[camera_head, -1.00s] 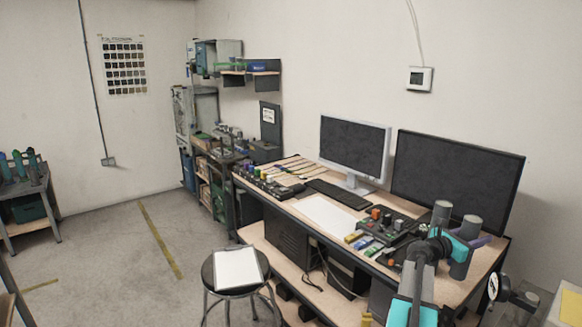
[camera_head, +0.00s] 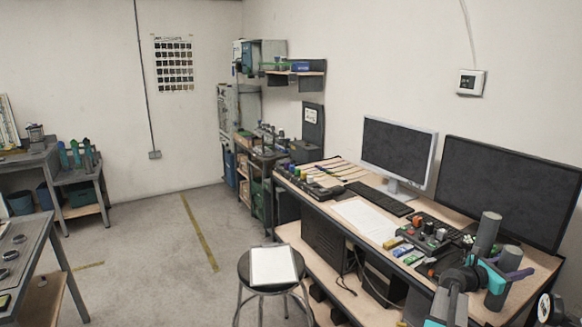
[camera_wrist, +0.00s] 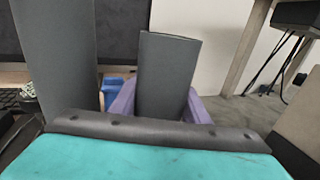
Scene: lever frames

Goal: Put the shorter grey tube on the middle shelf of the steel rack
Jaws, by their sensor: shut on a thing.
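My gripper (camera_head: 500,276), teal and black with purple fingers, is at the right of the head view, over the desk's near right end. It is shut on the shorter grey tube (camera_head: 497,295). In the wrist view this tube (camera_wrist: 166,80) stands between the two purple fingers, its lower end hidden. A taller grey tube (camera_head: 487,234) is just behind and left of it; in the wrist view it (camera_wrist: 55,60) fills the left side, apart from the fingers. A shelf unit (camera_head: 243,172) with boxes stands at the back beyond the desk; I cannot tell surely that it is the steel rack.
The desk (camera_head: 350,238) carries two monitors, a keyboard (camera_head: 380,198) and a control panel (camera_head: 432,232). A stool (camera_head: 272,285) with a white sheet stands before it. Tables are at the left, one close (camera_head: 40,250). Floor between is free (camera_head: 150,250).

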